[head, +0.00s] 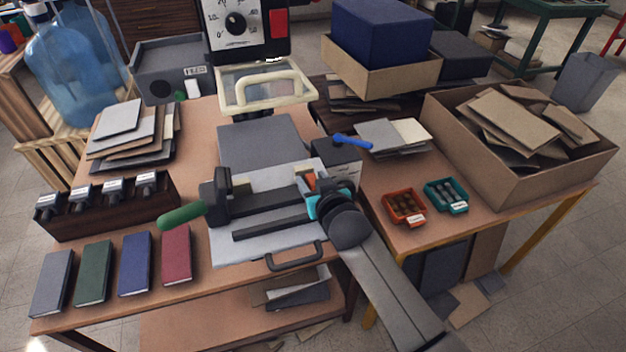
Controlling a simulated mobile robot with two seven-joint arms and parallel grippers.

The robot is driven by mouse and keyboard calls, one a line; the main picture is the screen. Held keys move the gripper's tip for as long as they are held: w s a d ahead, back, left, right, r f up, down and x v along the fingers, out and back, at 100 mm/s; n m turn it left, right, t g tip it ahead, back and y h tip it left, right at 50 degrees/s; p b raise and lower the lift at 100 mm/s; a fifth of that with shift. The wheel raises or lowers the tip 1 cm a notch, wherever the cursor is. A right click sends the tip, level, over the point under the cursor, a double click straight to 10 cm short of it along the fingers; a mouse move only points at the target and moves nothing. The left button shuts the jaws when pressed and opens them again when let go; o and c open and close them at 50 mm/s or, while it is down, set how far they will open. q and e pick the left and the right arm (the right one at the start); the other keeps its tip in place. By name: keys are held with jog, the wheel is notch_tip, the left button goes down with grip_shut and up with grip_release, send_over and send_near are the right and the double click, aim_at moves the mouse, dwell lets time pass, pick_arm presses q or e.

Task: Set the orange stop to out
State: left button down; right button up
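A small orange part, which looks like the orange stop (310,180), shows at the right end of the press bed (225,250), close to the dark rails. My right arm reaches in from the lower right, and my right gripper (314,193) is right at the orange part. The wrist and its teal band hide much of the gripper and part of the stop. I cannot tell whether the fingers touch it or are closed. The stop's setting cannot be read. My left gripper is not in view.
A green handle (182,215) sticks out left of the bed. A blue lever (352,142) stands behind my gripper. A cream frame handle (262,88) is at the back. Orange (389,204) and teal (431,193) trays sit to the right. Books line the front left.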

grip_shut()
dwell(1.1)
